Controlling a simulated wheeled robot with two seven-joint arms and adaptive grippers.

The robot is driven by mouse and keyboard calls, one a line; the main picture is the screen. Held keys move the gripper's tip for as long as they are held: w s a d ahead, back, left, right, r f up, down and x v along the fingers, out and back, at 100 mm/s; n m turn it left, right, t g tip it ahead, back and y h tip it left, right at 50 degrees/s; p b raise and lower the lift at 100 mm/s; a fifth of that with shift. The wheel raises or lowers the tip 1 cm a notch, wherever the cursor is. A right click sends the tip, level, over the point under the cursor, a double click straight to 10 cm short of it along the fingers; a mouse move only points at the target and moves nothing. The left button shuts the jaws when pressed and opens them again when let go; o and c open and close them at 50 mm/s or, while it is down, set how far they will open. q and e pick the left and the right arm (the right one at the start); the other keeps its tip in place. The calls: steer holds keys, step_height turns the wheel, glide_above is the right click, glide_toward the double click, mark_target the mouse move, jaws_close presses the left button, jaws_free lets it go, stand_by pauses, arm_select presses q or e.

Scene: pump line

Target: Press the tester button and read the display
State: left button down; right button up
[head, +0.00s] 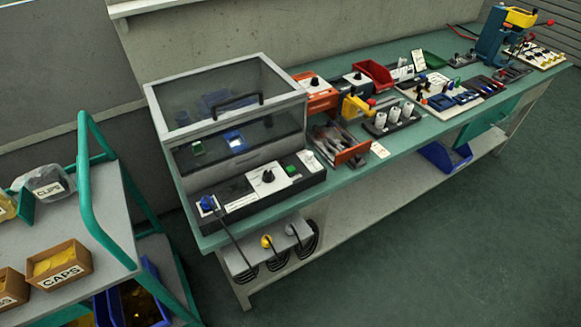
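A tester-like bench unit with a clear-lidded case (155,105) stands at the left end of the green bench. The lid looks closed, with a black handle (236,101) on it. A dark control panel (235,198) runs along its front. The panel has a black knob (268,176) on a white plate, a green button (291,170) to its right, and a blue plug (207,203) with a cable at the left. Behind the clear front are a green item (197,148) and a blue item with a bright white face (236,142). No readable display text shows. Neither gripper is in view.
A cart with a green rail (84,190) stands at left, close to the bench, carrying a CAPS box (59,265). Cables hang below the panel near a yellow plug (266,242). The floor (430,255) in front is clear.

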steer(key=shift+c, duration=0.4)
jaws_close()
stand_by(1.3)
